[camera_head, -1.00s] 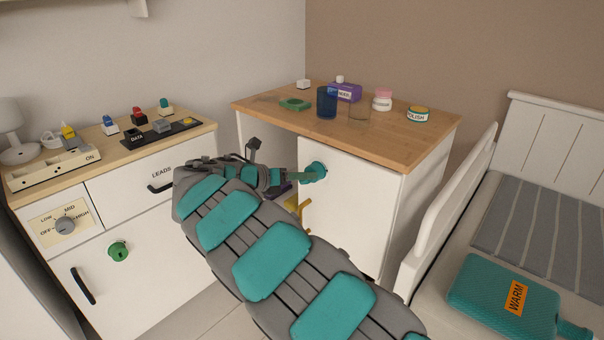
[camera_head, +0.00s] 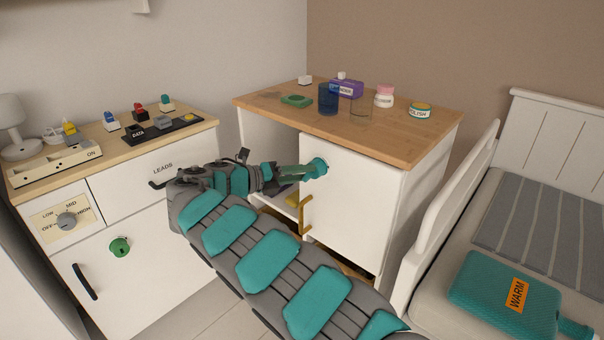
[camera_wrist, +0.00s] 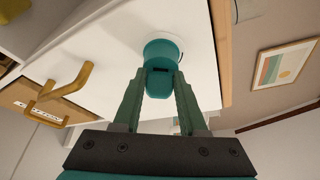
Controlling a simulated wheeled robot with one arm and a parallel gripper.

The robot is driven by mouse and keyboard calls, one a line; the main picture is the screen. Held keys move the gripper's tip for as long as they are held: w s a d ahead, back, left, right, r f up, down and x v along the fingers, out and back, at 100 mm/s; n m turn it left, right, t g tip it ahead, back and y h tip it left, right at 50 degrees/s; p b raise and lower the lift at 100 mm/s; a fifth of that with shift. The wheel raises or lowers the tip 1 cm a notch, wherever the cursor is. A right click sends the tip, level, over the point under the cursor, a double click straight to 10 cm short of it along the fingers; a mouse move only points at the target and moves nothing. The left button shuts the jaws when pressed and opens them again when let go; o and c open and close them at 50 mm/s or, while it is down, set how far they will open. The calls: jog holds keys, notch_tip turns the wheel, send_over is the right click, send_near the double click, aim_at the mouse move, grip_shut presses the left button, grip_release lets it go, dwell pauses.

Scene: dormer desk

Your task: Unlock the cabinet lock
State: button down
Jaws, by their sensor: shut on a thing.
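The cabinet lock (camera_head: 318,167) is a round teal piece high on the white cabinet door (camera_head: 352,205), near its left edge. In the wrist view the lock (camera_wrist: 162,52) stands out from the door with a darker teal tab (camera_wrist: 158,84) at its near end. My gripper (camera_head: 308,171) reaches it from the left. In the wrist view my gripper's two fingers (camera_wrist: 160,88) are shut on the tab, one on each side. A brass-coloured door handle (camera_head: 305,214) is below the lock; it also shows in the wrist view (camera_wrist: 66,86).
The bed (camera_head: 425,275) is close on the right. A drawer unit (camera_head: 150,225) with a green lock (camera_head: 120,247) stands left.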

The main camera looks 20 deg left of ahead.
jog(key=shift+f+n+h, duration=0.25)
jog(key=shift+n+h, duration=0.25)
jog(key=shift+n, duration=0.4)
jog(key=n+h, duration=0.1)
jog(key=n, duration=0.2)
jog(key=shift+t, duration=0.4)
jog(key=shift+c, duration=1.9)
grip_release()
jog(key=shift+r, duration=0.1)
